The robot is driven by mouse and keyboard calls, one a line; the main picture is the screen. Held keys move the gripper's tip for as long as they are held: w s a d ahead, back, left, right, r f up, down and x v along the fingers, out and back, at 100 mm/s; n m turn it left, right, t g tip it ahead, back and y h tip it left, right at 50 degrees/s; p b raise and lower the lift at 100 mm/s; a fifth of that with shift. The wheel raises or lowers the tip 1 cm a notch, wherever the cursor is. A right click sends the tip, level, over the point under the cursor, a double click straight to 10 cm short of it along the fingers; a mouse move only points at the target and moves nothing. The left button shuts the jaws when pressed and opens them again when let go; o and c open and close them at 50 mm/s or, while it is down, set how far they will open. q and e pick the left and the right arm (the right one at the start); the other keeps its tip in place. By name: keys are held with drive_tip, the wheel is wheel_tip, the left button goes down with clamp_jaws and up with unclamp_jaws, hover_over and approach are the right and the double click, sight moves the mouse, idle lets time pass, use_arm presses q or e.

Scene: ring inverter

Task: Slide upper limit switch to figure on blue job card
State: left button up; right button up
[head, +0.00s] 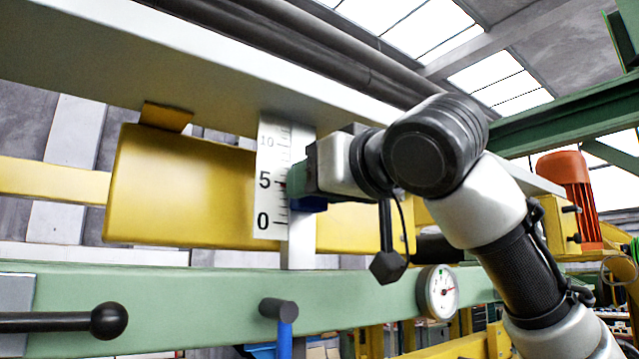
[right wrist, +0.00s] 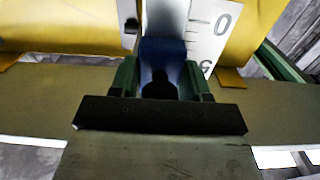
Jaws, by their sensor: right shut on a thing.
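My right gripper (head: 296,180) reaches in from the right and is shut at the white scale plate (head: 267,205), which is marked 0, 5 and 10. In the right wrist view its green fingers (right wrist: 160,85) are closed on a blue block (right wrist: 160,52), the limit switch, on a pale upright rail. The block's blue underside (head: 308,204) also shows below the fingers in the head view. A small red mark sits at the scale's edge near the 5, slightly below it. No blue job card can be made out. My left gripper is not in view.
A yellow panel (head: 180,185) stands behind the scale. A green beam (head: 180,310) runs below, with a round gauge (head: 438,292), a black ball-ended lever (head: 108,320) and a blue-handled lever (head: 284,335). A pale beam (head: 180,75) crosses above.

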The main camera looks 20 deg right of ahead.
wheel_tip(320, 180, up, 5)
drive_tip(key=p, duration=0.3)
drive_tip(key=shift+f, duration=0.2)
drive_tip(key=o, duration=1)
drive_tip(key=shift+d, duration=0.1)
drive_tip(key=shift+s+d+f+b, duration=0.15)
drive_tip(key=shift+s+f+b, duration=0.05)
drive_tip(key=shift+s+b, duration=0.4)
drive_tip(key=b+v, duration=0.4)
drive_tip(key=v, duration=0.5)
drive_tip(key=shift+s+d+r, duration=0.15)
drive_tip(key=shift+s+r, duration=0.05)
drive_tip(key=shift+s, duration=0.05)
